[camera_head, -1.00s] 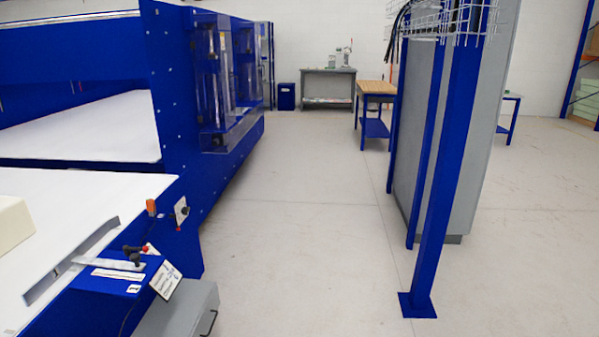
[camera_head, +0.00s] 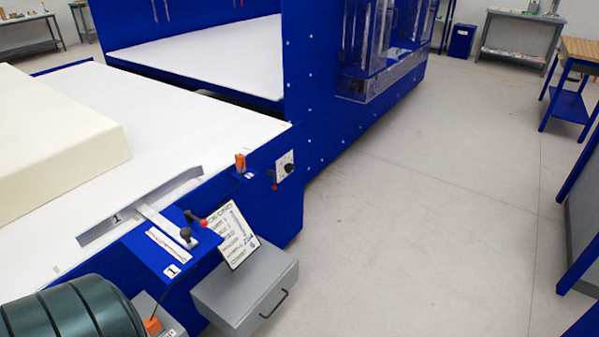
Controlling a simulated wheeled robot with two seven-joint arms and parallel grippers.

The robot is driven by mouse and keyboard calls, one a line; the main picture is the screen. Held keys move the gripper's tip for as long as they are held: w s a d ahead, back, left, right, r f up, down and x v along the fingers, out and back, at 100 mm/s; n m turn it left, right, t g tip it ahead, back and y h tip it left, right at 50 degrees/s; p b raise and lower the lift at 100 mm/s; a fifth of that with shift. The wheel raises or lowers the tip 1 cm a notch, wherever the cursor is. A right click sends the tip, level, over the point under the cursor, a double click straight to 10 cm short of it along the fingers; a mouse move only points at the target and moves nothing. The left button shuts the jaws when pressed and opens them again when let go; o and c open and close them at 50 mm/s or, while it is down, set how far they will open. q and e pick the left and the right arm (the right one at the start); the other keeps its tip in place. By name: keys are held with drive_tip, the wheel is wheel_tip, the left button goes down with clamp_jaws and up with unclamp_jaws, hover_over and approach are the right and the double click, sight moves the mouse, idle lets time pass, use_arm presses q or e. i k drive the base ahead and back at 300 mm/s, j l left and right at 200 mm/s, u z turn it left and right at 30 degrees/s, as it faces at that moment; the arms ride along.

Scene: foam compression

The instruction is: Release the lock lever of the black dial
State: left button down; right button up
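A black dial (camera_head: 286,169) sits on a white plate on the blue side of the machine, with a small red knob (camera_head: 275,187) at its lower left. On the blue ledge nearer me, a black knob (camera_head: 186,233) stands at the end of a flat metal bar. Beside it is a dark lever with a red ball end (camera_head: 204,223). I cannot tell for certain which of these red-ended parts is the lock lever. Neither of my grippers is in view.
A cream foam block (camera_head: 60,140) lies on the white table (camera_head: 185,130). A tilted sign (camera_head: 232,235) and a grey drawer box (camera_head: 245,290) stick out beside the ledge. A dark green ribbed drum (camera_head: 75,310) fills the lower left corner.

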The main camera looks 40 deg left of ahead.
sight(271, 171)
drive_tip(key=i+l+u, duration=0.2)
drive_tip(key=i+u, duration=0.3)
drive_tip(key=i, duration=0.25)
drive_tip(key=i+l+u, duration=0.45)
drive_tip(key=i, duration=0.3)
drive_tip(key=i+l+u, duration=0.5)
drive_tip(key=l, duration=0.3)
drive_tip(key=i+j, duration=0.05)
drive_tip(key=i, duration=0.05)
